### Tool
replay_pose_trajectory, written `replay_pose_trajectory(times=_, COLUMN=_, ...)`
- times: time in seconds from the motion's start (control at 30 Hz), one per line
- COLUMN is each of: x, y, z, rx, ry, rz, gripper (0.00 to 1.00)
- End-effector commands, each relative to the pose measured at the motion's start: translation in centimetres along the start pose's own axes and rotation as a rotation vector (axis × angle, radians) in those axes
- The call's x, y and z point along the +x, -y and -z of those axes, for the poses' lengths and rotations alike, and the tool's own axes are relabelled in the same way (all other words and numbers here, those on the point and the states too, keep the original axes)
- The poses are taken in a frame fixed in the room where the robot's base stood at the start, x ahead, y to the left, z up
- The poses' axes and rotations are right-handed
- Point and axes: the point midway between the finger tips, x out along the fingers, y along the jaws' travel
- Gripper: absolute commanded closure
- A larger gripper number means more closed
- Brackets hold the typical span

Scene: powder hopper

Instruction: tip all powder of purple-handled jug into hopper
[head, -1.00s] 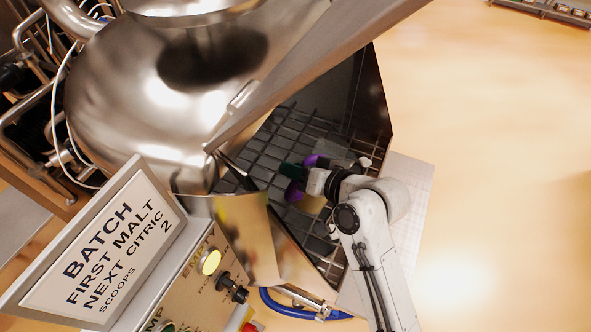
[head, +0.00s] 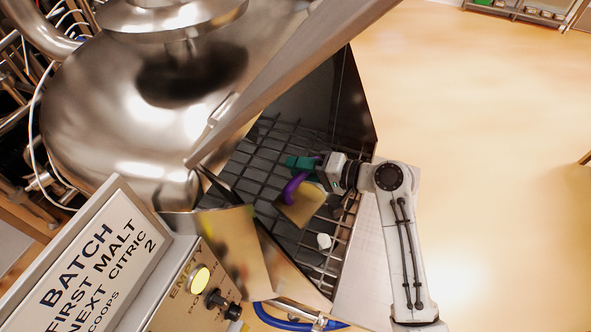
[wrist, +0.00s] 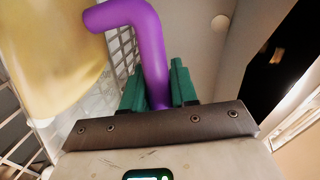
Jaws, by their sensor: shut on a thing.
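The jug has a purple handle (head: 294,187) and a yellowish body (head: 303,207). It hangs tilted over the hopper's mesh grid (head: 262,150). My gripper (head: 303,163) has green fingers, shut on the purple handle. In the wrist view the handle (wrist: 148,40) runs down between the green fingers (wrist: 158,88), and the yellowish body (wrist: 45,50) fills the upper left. I cannot see into the jug, so how much powder is in it cannot be told. The hopper's dark inner wall (head: 350,115) stands behind my gripper.
A large steel vessel (head: 110,125) and a slanting steel beam (head: 285,75) lie left of and above the hopper opening. A batch sign (head: 95,265) and a panel with a lit yellow button (head: 199,279) are at the lower left. A small white piece (head: 323,241) shows over the grid. The floor at right is clear.

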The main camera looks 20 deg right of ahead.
Motion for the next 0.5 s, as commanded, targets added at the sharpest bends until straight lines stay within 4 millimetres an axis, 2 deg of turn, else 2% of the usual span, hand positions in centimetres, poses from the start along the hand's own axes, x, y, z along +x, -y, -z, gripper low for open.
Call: replay_pose_trajectory(times=0.5, x=-0.8, y=-1.2, z=2.7, rx=0.203, ry=0.042, rz=0.088, gripper=1.0)
